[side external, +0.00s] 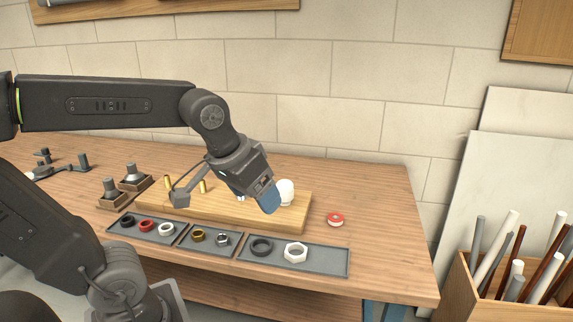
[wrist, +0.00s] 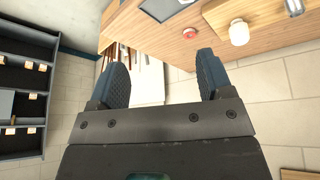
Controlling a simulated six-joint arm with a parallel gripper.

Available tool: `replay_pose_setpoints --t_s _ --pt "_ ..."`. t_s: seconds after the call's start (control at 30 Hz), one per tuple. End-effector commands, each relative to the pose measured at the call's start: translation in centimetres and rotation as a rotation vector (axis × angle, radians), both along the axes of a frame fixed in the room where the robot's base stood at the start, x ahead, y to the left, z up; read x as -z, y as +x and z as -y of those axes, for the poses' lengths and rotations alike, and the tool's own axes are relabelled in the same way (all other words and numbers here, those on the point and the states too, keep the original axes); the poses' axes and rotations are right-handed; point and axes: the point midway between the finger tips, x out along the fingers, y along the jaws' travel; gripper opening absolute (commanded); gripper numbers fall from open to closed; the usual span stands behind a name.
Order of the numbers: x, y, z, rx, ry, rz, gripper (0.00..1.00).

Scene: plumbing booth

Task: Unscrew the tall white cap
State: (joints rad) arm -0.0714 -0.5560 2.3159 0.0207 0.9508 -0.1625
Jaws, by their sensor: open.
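A rounded white cap (side external: 285,190) stands on the wooden board (side external: 292,216) near its right end. It also shows at the top right of the wrist view (wrist: 239,34). A second white piece (wrist: 294,7) is cut off by the corner of the wrist view; my gripper mostly hides that area in the side view. I cannot tell for sure which one is the tall cap. My gripper (side external: 270,202) is in front of and left of the rounded cap in the side view. In the wrist view my fingers (wrist: 162,62) are wide apart with nothing between them.
Grey trays (side external: 325,264) with rings and nuts line the front. Brass fittings (side external: 168,183) stand on the board's left part. A crate of pipes (side external: 463,290) stands at the right. The bench's right end is clear.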

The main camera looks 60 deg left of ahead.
Motion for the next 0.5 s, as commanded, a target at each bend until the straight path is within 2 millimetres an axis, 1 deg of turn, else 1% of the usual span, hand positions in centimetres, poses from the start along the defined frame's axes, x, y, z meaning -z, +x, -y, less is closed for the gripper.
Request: replay_pose_setpoints --t_s 0.03,0.1,0.17,0.2,0.27,0.3,0.37,0.4,0.47,0.5 --pt "-0.5 2.0 -1.1 -0.081 -0.018 -0.027 0.78" --pt "-1.2 4.7 -2.7 -0.201 -0.045 -0.055 0.85" --pt "-1.5 6.9 -4.3 -0.306 -0.065 -0.078 0.9" --pt "-1.5 8.4 -5.4 -0.374 -0.078 -0.092 0.9" --pt "-1.5 10.6 -7.2 -0.479 -0.099 -0.112 0.9" --pt "-1.3 12.0 -8.5 -0.55 -0.11 -0.126 0.9" --pt "-0.7 14.0 -10.5 -0.655 -0.127 -0.145 0.9" --pt "-0.2 15.3 -12.0 -0.726 -0.137 -0.157 0.9" --pt "0.7 17.1 -14.2 -0.833 -0.153 -0.173 0.9" --pt "1.4 18.2 -15.7 -0.902 -0.161 -0.184 0.9"
